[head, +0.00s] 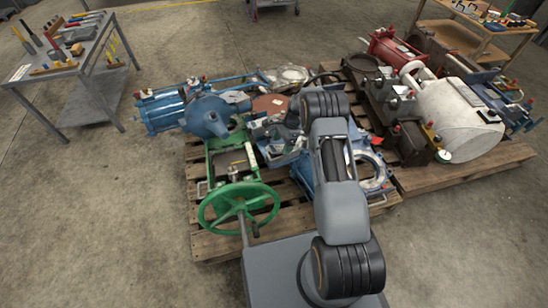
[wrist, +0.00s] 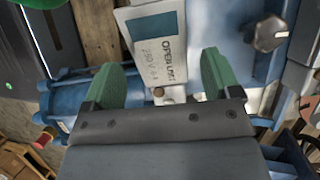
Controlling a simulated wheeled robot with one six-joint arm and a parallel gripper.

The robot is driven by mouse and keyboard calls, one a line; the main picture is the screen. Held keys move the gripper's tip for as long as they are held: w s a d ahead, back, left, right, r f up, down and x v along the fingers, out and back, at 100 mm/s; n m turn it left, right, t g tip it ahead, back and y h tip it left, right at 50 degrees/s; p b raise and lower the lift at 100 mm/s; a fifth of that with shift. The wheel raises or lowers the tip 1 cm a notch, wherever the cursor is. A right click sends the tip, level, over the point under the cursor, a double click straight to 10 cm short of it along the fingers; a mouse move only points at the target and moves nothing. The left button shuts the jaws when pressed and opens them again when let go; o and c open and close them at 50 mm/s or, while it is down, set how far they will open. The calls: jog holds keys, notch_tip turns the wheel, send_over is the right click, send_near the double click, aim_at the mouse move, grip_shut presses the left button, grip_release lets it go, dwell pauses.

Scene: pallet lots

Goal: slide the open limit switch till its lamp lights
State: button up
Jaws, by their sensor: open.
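The open limit switch (wrist: 152,50) shows in the wrist view as a pale box face with a blue panel and a printed label reading OPEN and 230 V. My gripper (wrist: 160,78) is open, with one green finger at each side of the label's lower part. Whether either finger touches the switch I cannot tell. A small round brownish piece (wrist: 158,92) lies below the label, between the fingers; I cannot tell if it is the lamp. No lit lamp is clear. In the head view my arm covers the gripper, and I cannot pick out the switch.
In the head view, a green handwheel (head: 238,205), blue valve (head: 208,112) and other machinery crowd the pallet (head: 215,245). A tool table (head: 70,72) stands left; concrete floor is clear between.

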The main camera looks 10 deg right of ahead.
jog(key=b+x, duration=0.1)
jog(key=x, duration=0.5)
jog(key=shift+a+f+b, duration=0.15)
jog(key=shift+f+b, duration=0.05)
jog(key=shift+b, duration=0.15)
jog(key=shift+c, duration=0.5)
jog(key=c, duration=1.1)
jog(key=shift+d+r, duration=0.1)
jog(key=shift+d, duration=0.15)
jog(key=shift+c, duration=0.2)
jog(key=shift+w+a, duration=0.4)
jog(key=shift+w, duration=0.1)
jog(key=shift+a, duration=0.15)
jog(key=o, duration=1.1)
jog(key=shift+s, duration=0.1)
jog(key=shift+c, duration=0.2)
jog(key=shift+o, duration=0.9)
jog(key=shift+d, duration=0.3)
